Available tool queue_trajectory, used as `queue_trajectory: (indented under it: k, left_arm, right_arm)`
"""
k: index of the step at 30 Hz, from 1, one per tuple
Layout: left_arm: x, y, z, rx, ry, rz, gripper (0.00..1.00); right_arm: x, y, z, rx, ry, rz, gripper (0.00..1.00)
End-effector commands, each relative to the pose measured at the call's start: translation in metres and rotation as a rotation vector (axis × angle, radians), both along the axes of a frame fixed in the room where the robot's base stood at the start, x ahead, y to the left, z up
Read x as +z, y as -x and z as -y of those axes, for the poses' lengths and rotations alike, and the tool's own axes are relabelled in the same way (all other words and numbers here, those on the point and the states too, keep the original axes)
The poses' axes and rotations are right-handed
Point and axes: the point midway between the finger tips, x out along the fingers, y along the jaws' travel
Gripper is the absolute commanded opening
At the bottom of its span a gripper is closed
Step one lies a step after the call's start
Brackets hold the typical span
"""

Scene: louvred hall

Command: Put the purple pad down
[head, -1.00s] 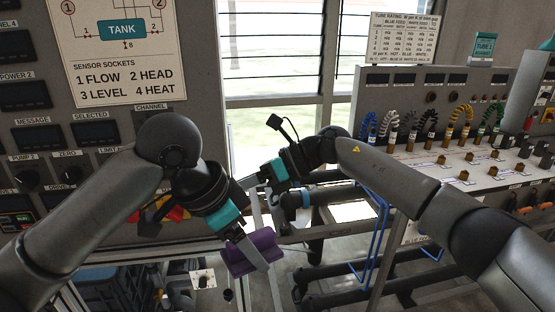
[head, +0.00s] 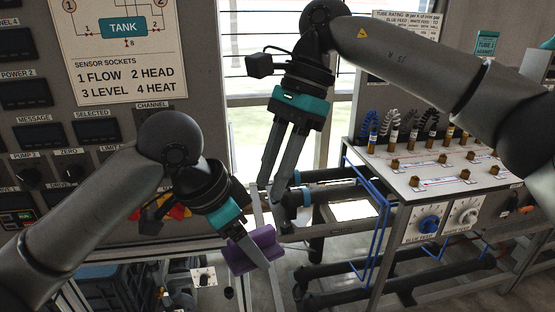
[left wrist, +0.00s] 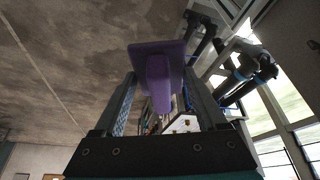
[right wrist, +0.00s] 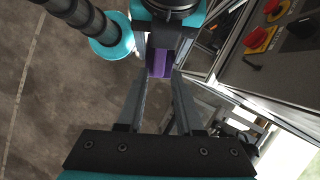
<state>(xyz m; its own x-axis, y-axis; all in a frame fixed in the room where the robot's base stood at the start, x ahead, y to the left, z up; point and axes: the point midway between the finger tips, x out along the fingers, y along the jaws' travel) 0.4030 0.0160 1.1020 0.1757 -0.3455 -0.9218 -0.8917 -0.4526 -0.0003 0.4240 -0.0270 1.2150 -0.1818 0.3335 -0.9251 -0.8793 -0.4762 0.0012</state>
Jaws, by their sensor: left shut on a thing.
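The purple pad (head: 262,236) is held in the air in front of the panel by my left gripper (head: 252,250), which is shut on it. In the left wrist view the pad (left wrist: 157,62) sits between the fingers, with a narrower part pointing toward the camera. My right gripper (head: 277,195) points down just above the pad, its fingers apart and empty. In the right wrist view the pad (right wrist: 160,62) shows beyond the gap between the right fingertips, partly hidden by my left gripper. I cannot tell whether the right fingertips touch anything.
Bare floor shows below in the wrist views.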

Motion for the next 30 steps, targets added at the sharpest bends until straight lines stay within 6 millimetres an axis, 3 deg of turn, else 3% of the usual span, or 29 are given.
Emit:
queue_trajectory:
  k: [6,13,19,28,30]
  left_arm:
    - [0.0,0.0,0.0,0.0,0.0,0.0,0.3]
    - [0.0,0.0,0.0,0.0,0.0,0.0,0.3]
    - [0.0,0.0,0.0,0.0,0.0,0.0,0.3]
    - [0.0,0.0,0.0,0.0,0.001,0.0,0.3]
    - [0.0,0.0,0.0,0.0,0.001,0.0,0.3]
  right_arm:
    - [-0.041,0.009,-0.014,0.002,0.0,-0.004,0.35]
    - [-0.075,0.015,-0.027,-0.002,-0.001,-0.004,0.35]
    - [-0.089,0.018,-0.032,-0.002,-0.002,-0.002,0.35]
    - [-0.09,0.018,-0.033,-0.002,-0.003,-0.001,0.35]
    - [-0.09,0.018,-0.033,-0.002,-0.003,-0.001,0.28]
